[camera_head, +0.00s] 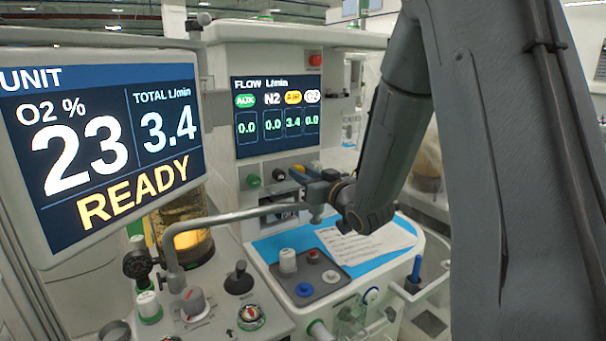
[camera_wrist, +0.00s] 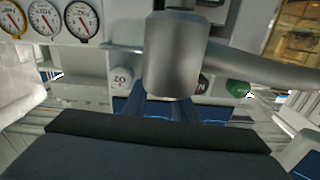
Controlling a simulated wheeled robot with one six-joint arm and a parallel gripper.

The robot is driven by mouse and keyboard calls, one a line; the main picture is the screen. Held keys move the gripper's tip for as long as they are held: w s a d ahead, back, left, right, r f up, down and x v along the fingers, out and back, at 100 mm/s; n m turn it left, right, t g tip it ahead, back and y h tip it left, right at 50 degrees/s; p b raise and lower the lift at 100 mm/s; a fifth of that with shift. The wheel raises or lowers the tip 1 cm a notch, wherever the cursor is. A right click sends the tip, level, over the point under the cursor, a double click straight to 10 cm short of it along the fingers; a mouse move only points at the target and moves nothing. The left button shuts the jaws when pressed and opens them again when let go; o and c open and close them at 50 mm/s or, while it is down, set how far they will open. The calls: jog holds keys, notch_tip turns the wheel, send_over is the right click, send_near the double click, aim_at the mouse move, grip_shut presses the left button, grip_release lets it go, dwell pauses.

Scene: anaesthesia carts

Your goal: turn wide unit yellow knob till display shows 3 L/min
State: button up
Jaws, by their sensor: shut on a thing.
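The flow display (camera_head: 278,115) on the wide unit reads 3.4 under the yellow AIR label and 0.0 in the other columns. The big screen (camera_head: 105,140) shows total 3.4 L/min, O2 23 % and READY. A small sliver of the yellow knob (camera_head: 299,168) shows in the row below the flow display. My gripper (camera_head: 303,175) is at that knob, shut on it. In the wrist view the blue fingers of my gripper (camera_wrist: 170,108) reach behind a grey metal pipe end (camera_wrist: 175,55), which hides their tips and the yellow knob.
The white knob (camera_wrist: 122,77) and green knob (camera_wrist: 238,88) flank the grip, with a dark knob partly covered. A grey pipe (camera_head: 235,216) crosses in front of the panel. Below lies a blue work surface (camera_head: 268,247) with papers and a grey tray of small parts.

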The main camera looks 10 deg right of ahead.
jog(key=shift+m+p, duration=0.45)
jog(key=shift+m, duration=0.85)
jog(key=o, duration=1)
jog(key=shift+o, duration=0.2)
jog(key=b+v, duration=0.1)
jog(key=v, duration=0.6)
jog(key=shift+s+d, duration=0.15)
jog(key=shift+s, duration=0.2)
